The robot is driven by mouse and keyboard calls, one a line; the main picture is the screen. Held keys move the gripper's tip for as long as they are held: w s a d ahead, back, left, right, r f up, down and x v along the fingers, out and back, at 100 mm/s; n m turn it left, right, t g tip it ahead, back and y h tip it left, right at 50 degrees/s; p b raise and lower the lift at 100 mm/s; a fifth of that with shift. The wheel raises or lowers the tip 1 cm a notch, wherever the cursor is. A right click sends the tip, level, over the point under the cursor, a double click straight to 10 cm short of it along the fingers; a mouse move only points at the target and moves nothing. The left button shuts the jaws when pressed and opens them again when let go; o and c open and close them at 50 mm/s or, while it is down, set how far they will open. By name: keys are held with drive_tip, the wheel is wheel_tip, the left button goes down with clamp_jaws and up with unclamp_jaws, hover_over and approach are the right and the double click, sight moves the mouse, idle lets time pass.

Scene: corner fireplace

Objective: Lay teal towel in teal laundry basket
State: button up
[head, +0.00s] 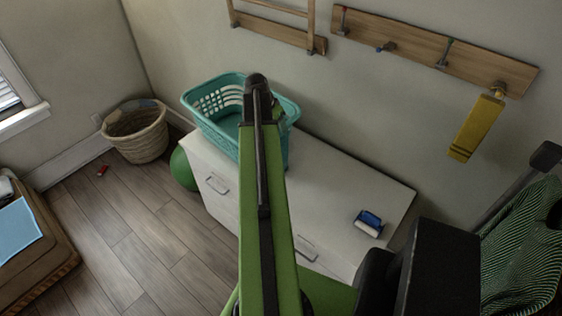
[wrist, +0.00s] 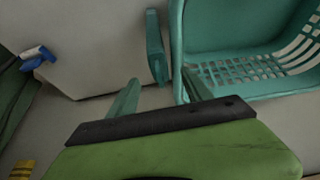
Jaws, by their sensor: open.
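The teal laundry basket (head: 205,112) stands on the far end of the white cabinet, and its slotted side shows at right in the wrist view (wrist: 222,78). A narrow teal piece (wrist: 156,50), apparently the folded towel, lies on the cabinet close beside the basket. In the head view my arm mostly hides that spot. My gripper (wrist: 158,82) is open and empty. In the wrist view its fingers point towards the teal piece, with a finger on either side below it. I cannot tell the height between them.
A blue-and-white brush (head: 368,221) lies on the near part of the white cabinet (head: 335,185). A wicker basket (head: 137,135) and green ball (head: 183,168) are on the floor. A yellow strip (head: 476,127) hangs from the wall rack. The cabinet top between brush and basket is mostly clear.

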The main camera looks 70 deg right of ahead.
sight(281, 136)
drive_tip(key=b+x, duration=0.1)
drive_tip(key=x, duration=0.2)
drive_tip(key=shift+a, duration=0.1)
drive_tip(key=shift+f+b, duration=0.4)
drive_tip(key=shift+b, duration=0.15)
drive_tip(key=shift+d+r, duration=0.1)
drive_tip(key=shift+d, duration=0.15)
drive_tip(key=b+x, duration=0.5)
drive_tip(key=shift+a+f, duration=0.25)
drive_tip(key=shift+f, duration=0.05)
drive_tip(key=shift+r, duration=0.2)
clamp_jaws()
